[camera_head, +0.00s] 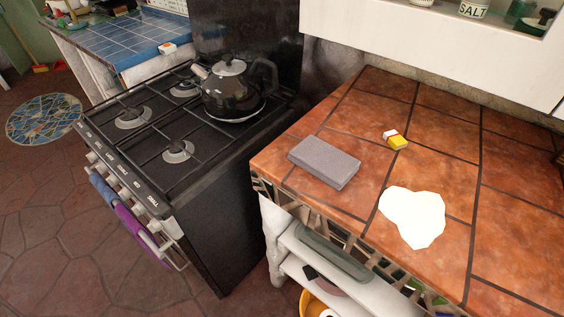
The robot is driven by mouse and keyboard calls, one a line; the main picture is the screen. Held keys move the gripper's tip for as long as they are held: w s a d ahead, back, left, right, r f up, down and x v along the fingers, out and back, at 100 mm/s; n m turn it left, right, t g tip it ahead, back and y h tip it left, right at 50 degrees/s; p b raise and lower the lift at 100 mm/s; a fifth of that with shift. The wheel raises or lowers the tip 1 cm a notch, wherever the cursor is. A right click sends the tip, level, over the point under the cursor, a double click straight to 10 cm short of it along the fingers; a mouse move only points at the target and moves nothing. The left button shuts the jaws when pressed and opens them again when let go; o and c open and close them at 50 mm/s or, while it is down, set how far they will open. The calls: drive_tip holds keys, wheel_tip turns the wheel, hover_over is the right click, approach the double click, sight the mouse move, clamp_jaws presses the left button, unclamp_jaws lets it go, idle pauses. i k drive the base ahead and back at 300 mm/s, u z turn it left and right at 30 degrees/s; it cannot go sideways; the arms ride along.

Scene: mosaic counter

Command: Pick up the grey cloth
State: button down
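A grey rectangular block-like item (324,162), which looks like the grey cloth folded into a thick slab, lies flat on the orange tiled counter (440,130). It is near the counter's left front edge, beside the stove. Nothing covers it. My gripper is not in view.
A black kettle (233,90) stands on the black stove (150,130). A white shelf (440,40) with jars overhangs the counter's back. The counter's right side is clear.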

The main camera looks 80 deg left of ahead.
sight(334, 167)
drive_tip(key=z, duration=0.05)
drive_tip(key=k, duration=0.4)
drive_tip(key=z, duration=0.9)
drive_tip(key=i, duration=1.1)
drive_tip(key=u, duration=3.5)
drive_tip(key=i, duration=0.45)
drive_tip(key=u, duration=0.35)
